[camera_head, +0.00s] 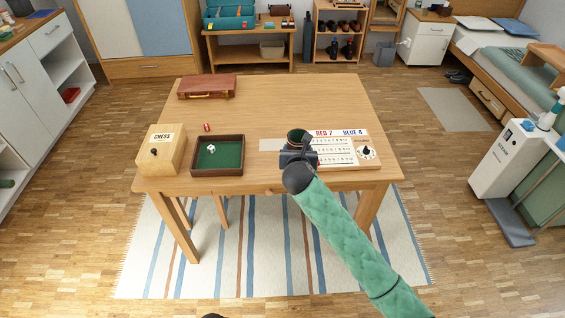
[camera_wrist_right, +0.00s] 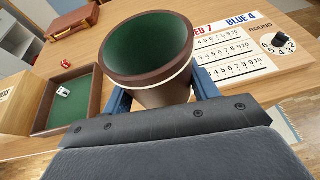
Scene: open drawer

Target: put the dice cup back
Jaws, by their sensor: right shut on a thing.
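The dice cup (camera_wrist_right: 158,86) is brown with a green lining and a pale band, and its mouth faces up towards the right wrist camera. My right gripper (camera_head: 298,156) is shut on the dice cup, its blue fingers on both sides of it in the right wrist view (camera_wrist_right: 165,95). In the head view the cup (camera_head: 297,136) is over the table's front right part, at the left edge of the scoreboard (camera_head: 342,149). I cannot tell whether its base touches the table. My left gripper is not in view.
A green-lined dice tray (camera_head: 241,157) holds a white die (camera_head: 211,149). A chess box (camera_head: 161,150) stands left of it, a red die (camera_head: 207,127) behind. A brown case (camera_head: 207,86) lies at the back left of the table (camera_head: 270,95). The table's back middle is clear.

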